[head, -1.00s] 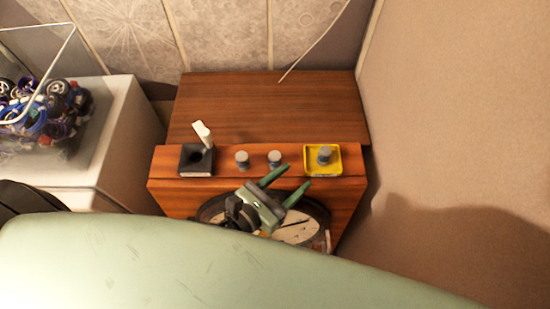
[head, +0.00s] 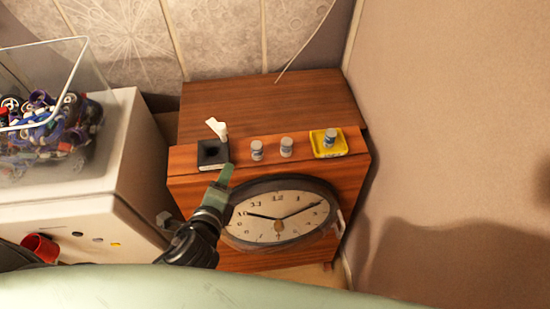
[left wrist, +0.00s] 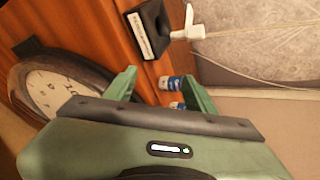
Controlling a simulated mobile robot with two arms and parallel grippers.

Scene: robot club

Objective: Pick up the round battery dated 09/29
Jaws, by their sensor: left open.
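Three small round grey-and-blue batteries stand upright on the wooden cabinet: a left one (head: 257,150), a middle one (head: 286,147) and a right one (head: 329,137) in a yellow tray (head: 318,153). Their dates are too small to read. My left gripper (head: 226,174) is at the cabinet's front edge, below the black holder and left of the batteries, with its fingers overlapping in the head view. In the left wrist view the gripper (left wrist: 160,80) is open and empty. Beyond its fingers show two blue-and-white batteries, one (left wrist: 171,83) clearer and one (left wrist: 177,105) partly hidden. My right gripper is not in view.
A black square holder (head: 209,159) with a white-handled item (head: 217,127) stands left of the batteries. A round clock (head: 280,215) leans at the cabinet's front. A white cabinet (head: 125,150) with a clear bin is at left. The wooden top (head: 270,103) behind the batteries is clear.

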